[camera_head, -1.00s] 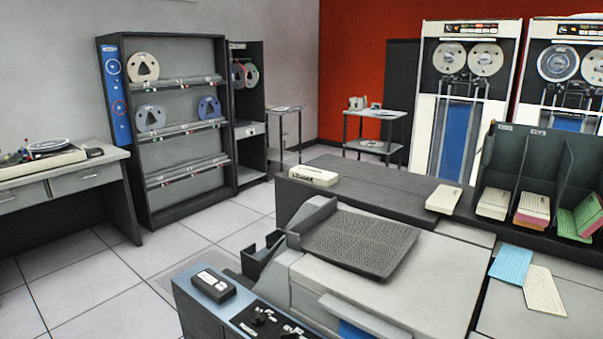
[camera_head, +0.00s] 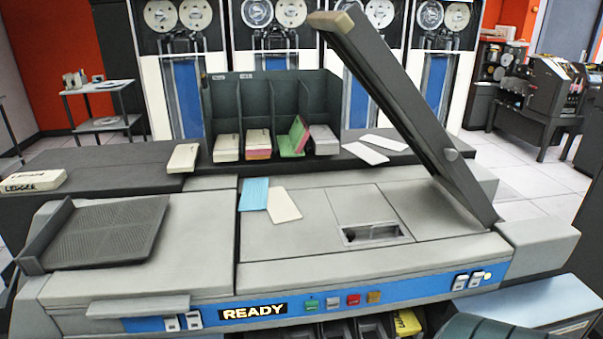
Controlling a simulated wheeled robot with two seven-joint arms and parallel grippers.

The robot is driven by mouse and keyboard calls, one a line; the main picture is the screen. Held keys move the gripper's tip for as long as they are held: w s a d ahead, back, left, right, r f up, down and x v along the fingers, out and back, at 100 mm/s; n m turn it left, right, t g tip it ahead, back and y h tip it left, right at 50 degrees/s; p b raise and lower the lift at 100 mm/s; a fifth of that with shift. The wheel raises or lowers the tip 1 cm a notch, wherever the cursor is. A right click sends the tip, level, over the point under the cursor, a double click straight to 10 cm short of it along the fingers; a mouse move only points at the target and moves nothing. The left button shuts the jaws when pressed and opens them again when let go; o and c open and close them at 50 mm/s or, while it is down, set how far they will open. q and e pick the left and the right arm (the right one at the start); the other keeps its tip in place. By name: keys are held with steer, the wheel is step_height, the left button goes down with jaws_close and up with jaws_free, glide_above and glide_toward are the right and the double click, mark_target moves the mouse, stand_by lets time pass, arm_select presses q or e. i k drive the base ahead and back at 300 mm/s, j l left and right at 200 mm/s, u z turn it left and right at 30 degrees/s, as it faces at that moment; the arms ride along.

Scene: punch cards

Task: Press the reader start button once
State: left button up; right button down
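The card reader (camera_head: 290,235) is a grey machine with a blue front strip, filling the lower middle of the view. On the strip, a black panel reads READY (camera_head: 254,311) in lit letters. To its right sit a green button (camera_head: 311,305), a pale button (camera_head: 332,303), a red button (camera_head: 353,299) and an amber button (camera_head: 374,297) in a row. Their small labels are not readable, so I cannot tell by text which is start. The hinged grey cover (camera_head: 410,115) stands raised at the right. Neither of my grippers is in view.
A dark card rack (camera_head: 205,110) with several card stacks stands behind the reader. Blue cards (camera_head: 254,194) and cream cards (camera_head: 284,205) lie on the reader top. A ribbed tray (camera_head: 110,232) is at left. White rocker switches sit near both strip ends.

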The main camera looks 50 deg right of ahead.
mark_target(310, 307)
steer(key=z, duration=1.75)
